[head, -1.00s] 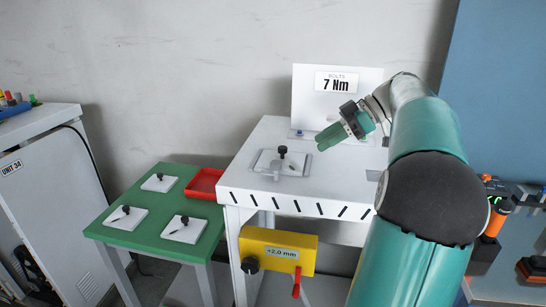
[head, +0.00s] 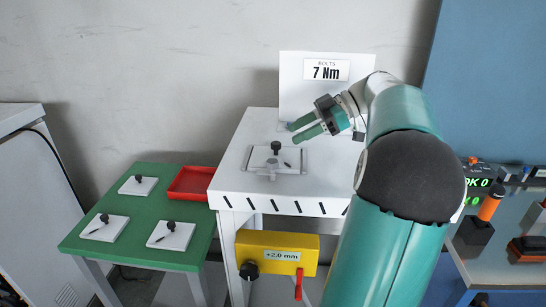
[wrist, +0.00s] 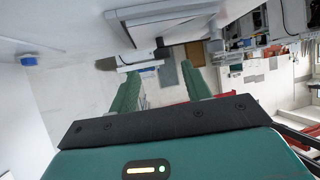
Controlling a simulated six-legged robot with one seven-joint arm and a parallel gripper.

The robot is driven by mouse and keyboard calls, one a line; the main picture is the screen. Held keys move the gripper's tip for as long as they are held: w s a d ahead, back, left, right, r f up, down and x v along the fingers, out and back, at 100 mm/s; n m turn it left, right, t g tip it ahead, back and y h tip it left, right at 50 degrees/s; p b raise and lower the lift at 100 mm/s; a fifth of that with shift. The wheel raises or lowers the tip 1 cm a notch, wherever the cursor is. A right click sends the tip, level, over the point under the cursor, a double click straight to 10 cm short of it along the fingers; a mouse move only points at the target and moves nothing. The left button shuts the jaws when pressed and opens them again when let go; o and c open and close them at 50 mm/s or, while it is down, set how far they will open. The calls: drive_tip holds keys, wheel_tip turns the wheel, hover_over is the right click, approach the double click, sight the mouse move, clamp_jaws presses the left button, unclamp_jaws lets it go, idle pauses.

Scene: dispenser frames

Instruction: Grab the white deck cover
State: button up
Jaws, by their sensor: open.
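A white plate with a black knob (head: 290,168), which looks like the deck cover, lies flat on the white table (head: 232,180). A small grey post stands at its front edge. My gripper (head: 293,132) is open and empty, above and behind the plate, with its fingers pointing left. It is apart from the plate. In the wrist view, the two green fingers (wrist: 160,78) are spread with nothing between them, and the plate cannot be made out clearly.
Similar knobbed white plates (head: 117,229) lie on a green table (head: 130,250) beside a red tray (head: 193,183). A "7 Nm" panel (head: 300,95) stands behind my gripper. A yellow "+2.0 mm" box (head: 252,240) hangs below the white table's front.

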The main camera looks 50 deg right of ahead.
sight(278, 143)
drive_tip(key=shift+w+a+f, duration=0.4)
drive_tip(key=shift+a, duration=0.05)
drive_tip(key=shift+s+a, duration=0.1)
drive_tip(key=shift+a, duration=0.15)
drive_tip(key=x, duration=0.5)
drive_tip(key=shift+w+a+f, duration=0.15)
drive_tip(key=shift+w+f, duration=0.05)
drive_tip(key=shift+f, duration=0.05)
clamp_jaws()
drive_tip(key=shift+r, duration=0.1)
wheel_tip(278, 143, up, 28)
